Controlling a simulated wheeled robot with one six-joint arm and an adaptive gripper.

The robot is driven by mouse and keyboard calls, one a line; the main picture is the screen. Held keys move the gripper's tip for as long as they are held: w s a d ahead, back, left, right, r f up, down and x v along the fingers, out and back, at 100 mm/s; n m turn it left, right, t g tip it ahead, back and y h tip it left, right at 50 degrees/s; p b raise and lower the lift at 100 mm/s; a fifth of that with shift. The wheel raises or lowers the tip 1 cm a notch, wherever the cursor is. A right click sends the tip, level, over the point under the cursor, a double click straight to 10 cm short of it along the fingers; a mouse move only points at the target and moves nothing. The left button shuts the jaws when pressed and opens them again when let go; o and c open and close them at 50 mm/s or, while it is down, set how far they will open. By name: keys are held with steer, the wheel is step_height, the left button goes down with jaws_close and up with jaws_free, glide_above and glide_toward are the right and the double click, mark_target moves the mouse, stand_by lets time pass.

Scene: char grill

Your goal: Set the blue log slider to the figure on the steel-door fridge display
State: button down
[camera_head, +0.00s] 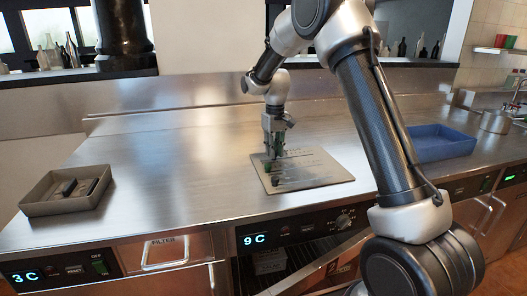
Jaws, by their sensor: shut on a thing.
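A flat grey-brown board (318,170) lies on the steel counter and carries small dark sliders and fine markings. My gripper (273,154) points down at its back left part and is shut on a small slider knob there. The fingers hide the knob, so its colour and setting are not readable. A dark knob (276,181) shows nearer the board's front left edge. I cannot make out which slider is blue. A display (25,277) at the lower left reads 3 C, above a plain metal front. Another display (254,239) reads 9 C, above a dark front with shelves visible inside.
A grey-brown tray (60,204) with dark pieces stands on the left of the counter. A blue tray (440,151) stands at the right, partly behind my arm, near a metal pot (495,121).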

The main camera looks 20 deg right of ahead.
mark_target(280, 159)
steer(key=d, duration=0.2)
steer(key=shift+d, duration=0.3)
steer(key=c, duration=1.3)
jaws_free()
step_height(280, 159, up, 12)
steer(key=shift+r, duration=0.1)
steer(key=shift+w, duration=0.1)
